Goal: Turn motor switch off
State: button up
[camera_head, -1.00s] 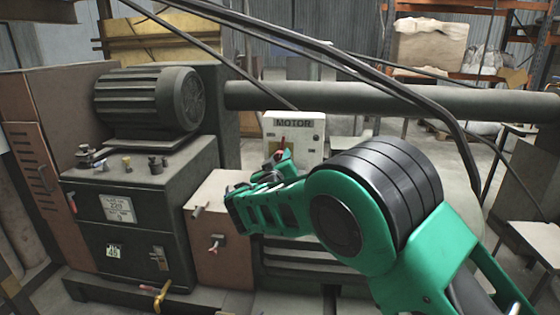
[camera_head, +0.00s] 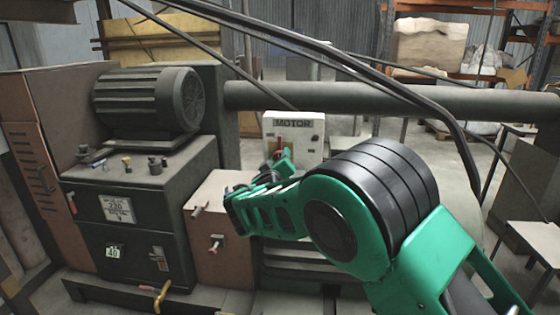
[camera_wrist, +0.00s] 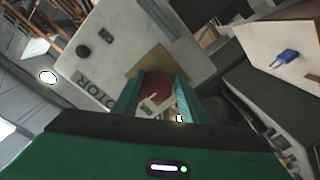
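The white motor box (camera_head: 311,136) labelled MOTOR stands behind my gripper in the head view. Its pale face (camera_wrist: 117,58) also fills the upper middle of the wrist view, turned at an angle. The red switch (camera_wrist: 155,88) sits in front of a yellow plate (camera_wrist: 150,58) on that face. My gripper (camera_wrist: 155,92) is at the box, its two green fingers apart on either side of the red switch. Whether they touch it cannot be told. In the head view my gripper (camera_head: 279,160) partly covers the switch's lower part.
A dark electric motor (camera_head: 150,98) sits on a black cabinet (camera_head: 130,215) at the left. Black bars cross overhead, and a thick grey pipe (camera_head: 380,98) runs behind the motor box.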

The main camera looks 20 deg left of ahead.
jog(key=shift+o, duration=0.5)
jog(key=v, duration=1)
jog(key=shift+s, duration=0.35)
